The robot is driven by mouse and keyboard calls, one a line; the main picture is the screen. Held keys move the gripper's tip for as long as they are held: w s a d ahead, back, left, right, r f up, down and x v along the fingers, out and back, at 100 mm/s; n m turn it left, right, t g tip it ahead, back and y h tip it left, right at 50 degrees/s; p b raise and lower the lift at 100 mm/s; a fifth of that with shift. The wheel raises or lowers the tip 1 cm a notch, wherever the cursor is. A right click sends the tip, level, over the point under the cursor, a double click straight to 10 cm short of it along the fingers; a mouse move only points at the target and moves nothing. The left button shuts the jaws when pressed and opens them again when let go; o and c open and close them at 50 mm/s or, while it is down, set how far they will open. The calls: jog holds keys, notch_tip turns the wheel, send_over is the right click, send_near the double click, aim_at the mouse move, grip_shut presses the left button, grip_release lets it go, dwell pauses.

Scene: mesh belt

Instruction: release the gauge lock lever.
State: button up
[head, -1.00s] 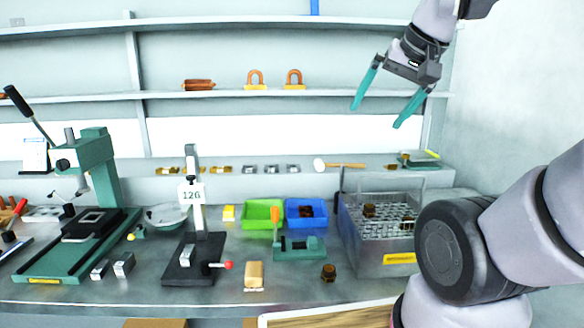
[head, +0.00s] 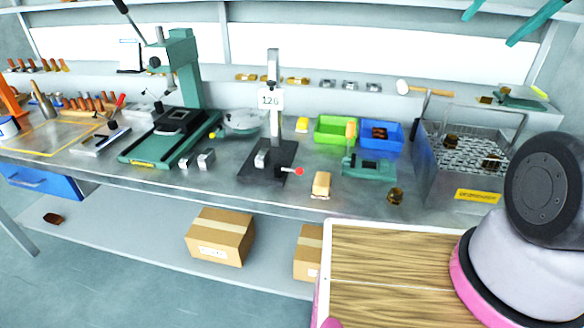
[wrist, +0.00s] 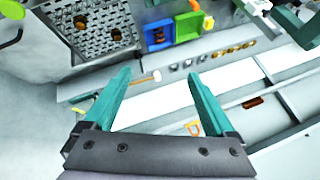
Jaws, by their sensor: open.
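The gauge (head: 273,110) is an upright post on a dark base with a white display plate that seems to read 120. Its lock lever (head: 296,171) is a short dark arm with a red ball knob, low on the right side of the base and pointing right. My gripper (head: 492,27) is at the top right in the head view, open and empty, well above the bench and far from the lever. Only its teal fingers show there. In the wrist view my gripper (wrist: 158,77) has its fingers spread with nothing between them. I cannot make out the lever there.
A green press (head: 180,75) stands left of the gauge. A wire-mesh basket (head: 432,165) is at the far right.

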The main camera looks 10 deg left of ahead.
jog(key=shift+w+a, duration=0.1)
jog(key=c, duration=0.5)
jog(key=shift+w+a+f+g, duration=0.1)
jog(key=shift+w+a+g, duration=0.1)
jog(key=shift+w+g, duration=0.15)
jog(key=c, duration=0.5)
jog(key=w+a+f, duration=0.1)
jog(key=w, duration=0.1)
jog(key=w+a+f+g, duration=0.1)
jog(key=w+a, duration=0.1)
jog(key=w+a+f+g, duration=0.1)
jog(key=w, duration=0.1)
jog(key=shift+a+m+y, duration=0.4)
grip_shut()
jog(key=w+a+f+m+g, duration=0.1)
jog(key=w+a+f+g, duration=0.2)
jog(key=a+f, duration=0.7)
jog(key=w+a+f+m+g+h, duration=0.1)
jog(key=w+a+f+g, duration=0.2)
jog(key=a+f, duration=0.7)
notch_tip(320, 180, down, 4)
jog(key=shift+w+a+f+m+g, duration=0.15)
jog(key=shift+w+a+m+g, duration=0.1)
jog(key=shift+w+m+g, duration=0.15)
